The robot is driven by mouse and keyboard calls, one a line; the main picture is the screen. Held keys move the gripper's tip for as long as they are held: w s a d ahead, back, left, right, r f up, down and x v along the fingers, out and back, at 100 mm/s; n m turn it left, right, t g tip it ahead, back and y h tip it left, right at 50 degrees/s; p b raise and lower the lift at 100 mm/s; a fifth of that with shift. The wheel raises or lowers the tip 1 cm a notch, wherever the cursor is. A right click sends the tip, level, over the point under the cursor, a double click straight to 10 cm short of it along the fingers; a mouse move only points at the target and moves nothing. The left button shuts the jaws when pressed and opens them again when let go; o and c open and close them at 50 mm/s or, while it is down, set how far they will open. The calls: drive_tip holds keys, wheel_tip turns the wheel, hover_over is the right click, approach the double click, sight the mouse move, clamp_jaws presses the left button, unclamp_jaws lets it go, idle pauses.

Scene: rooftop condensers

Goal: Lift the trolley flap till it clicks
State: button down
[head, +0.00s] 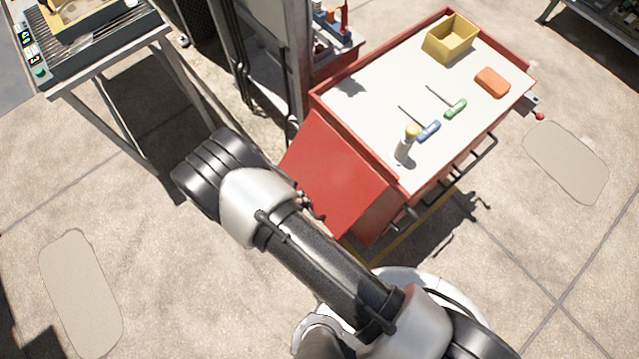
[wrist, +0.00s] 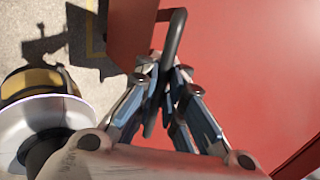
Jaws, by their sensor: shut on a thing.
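The red trolley (head: 318,92) has a pale top. Its red flap (head: 335,172) slopes down and outward from the near-left end of the top. In the wrist view the flap (wrist: 255,75) fills the right side as a flat red surface. My gripper (wrist: 167,85) is shut on a dark bar-like handle (wrist: 176,35) beside the red surface. The lower part of the handle is between the fingers. In the head view my arm hides most of the gripper and the handle. The flap's catch or support is not visible.
A metal bench (head: 110,60) stands left. Concrete floor is open at lower left and right.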

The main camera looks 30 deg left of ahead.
drive_tip(key=s+a+r+g+y+p, duration=0.1)
drive_tip(key=s+r+g+p, duration=0.1)
drive_tip(key=r+p, duration=0.6)
drive_tip(key=s+a+r+g+y+p, duration=0.1)
drive_tip(key=s+r+g+p, duration=0.1)
drive_tip(key=r+p, duration=0.7)
drive_tip(key=shift+s+r+g, duration=0.25)
drive_tip(key=shift+r+g, duration=0.35)
drive_tip(key=shift+r, duration=0.15)
drive_tip(key=c, duration=2)
unclamp_jaws()
drive_tip(key=shift+s, duration=0.1)
drive_tip(key=d+v, duration=0.1)
drive_tip(key=v, duration=1.1)
drive_tip(key=shift+a, duration=0.45)
